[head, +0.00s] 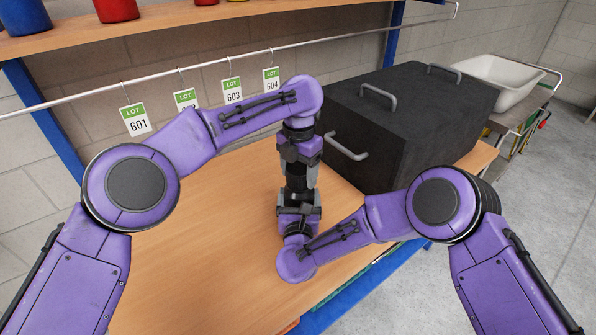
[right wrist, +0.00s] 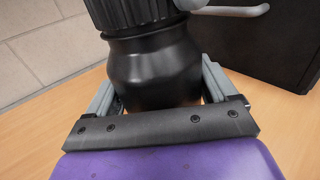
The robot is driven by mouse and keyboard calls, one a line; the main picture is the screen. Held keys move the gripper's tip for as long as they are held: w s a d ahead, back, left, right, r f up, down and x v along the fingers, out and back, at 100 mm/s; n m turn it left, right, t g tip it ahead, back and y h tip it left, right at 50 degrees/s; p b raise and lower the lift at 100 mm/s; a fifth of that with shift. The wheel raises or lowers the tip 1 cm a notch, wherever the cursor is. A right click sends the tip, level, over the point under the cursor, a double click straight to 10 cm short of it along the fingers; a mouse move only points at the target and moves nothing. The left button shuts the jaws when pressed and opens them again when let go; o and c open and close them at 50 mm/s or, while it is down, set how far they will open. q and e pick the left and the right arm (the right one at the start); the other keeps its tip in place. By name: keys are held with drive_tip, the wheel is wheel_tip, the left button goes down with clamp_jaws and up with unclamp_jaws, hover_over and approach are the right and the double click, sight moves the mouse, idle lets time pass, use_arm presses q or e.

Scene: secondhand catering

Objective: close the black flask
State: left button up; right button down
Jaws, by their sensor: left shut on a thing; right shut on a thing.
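The black flask (head: 297,185) stands upright between my two grippers in the head view, mostly covered by them. In the right wrist view its smooth, rounded black body (right wrist: 153,68) fills the middle. A ribbed black cap (right wrist: 135,14) sits above the neck with no gap that I can make out. My right gripper (head: 297,203) is shut on the flask body, a grey finger on each side. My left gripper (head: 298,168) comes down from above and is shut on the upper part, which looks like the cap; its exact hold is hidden.
A big black box (head: 410,115) with grey handles stands close on the right of the wooden table (head: 190,265). Lot tags (head: 135,118) hang from a rail behind, under a shelf (head: 160,32) with coloured pots. The table's left part is clear. A white basin (head: 500,80) is at far right.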

use_arm(q)
drive_tip(key=shift+s+d+m, duration=0.1)
drive_tip(key=shift+s+m, duration=0.05)
drive_tip(key=shift+m, duration=1.05)
drive_tip(key=o, duration=1.2)
drive_tip(key=shift+c, duration=0.2)
drive_tip(key=shift+r, duration=2.25)
